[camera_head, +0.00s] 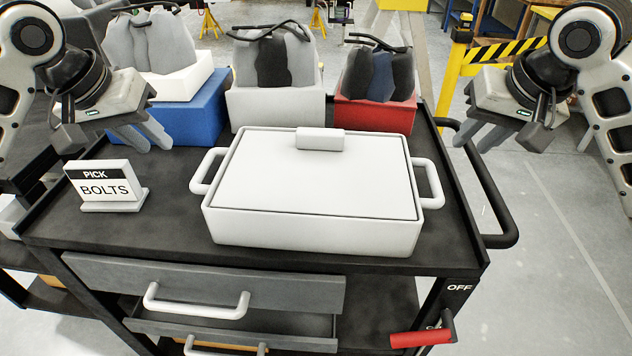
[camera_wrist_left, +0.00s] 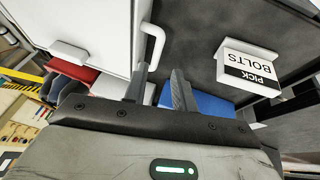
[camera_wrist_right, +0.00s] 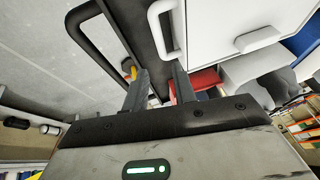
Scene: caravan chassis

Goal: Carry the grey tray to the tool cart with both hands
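The light grey tray (camera_head: 250,232) is a shallow lidded box with a small raised grip (camera_head: 320,139) on its flat lid. It stands level on the black top of a cart (camera_head: 150,225) with drawers. It has a left loop handle (camera_head: 198,176) and a right loop handle (camera_head: 437,190). My left gripper (camera_head: 145,138) is open and empty, above and left of the left handle, which shows ahead of its fingers in the left wrist view (camera_wrist_left: 158,40). My right gripper (camera_head: 483,138) is open and empty, above and right of the right handle, also seen in the right wrist view (camera_wrist_right: 155,25).
A "PICK BOLTS" sign (camera_head: 107,187) stands left of the tray. Blue (camera_head: 205,110), white (camera_head: 275,106) and red (camera_head: 375,115) bins with grey contents line the back. A black rail (camera_head: 500,215) runs along the right edge. A drawer (camera_head: 200,285) stands out at the front. Floor is clear at right.

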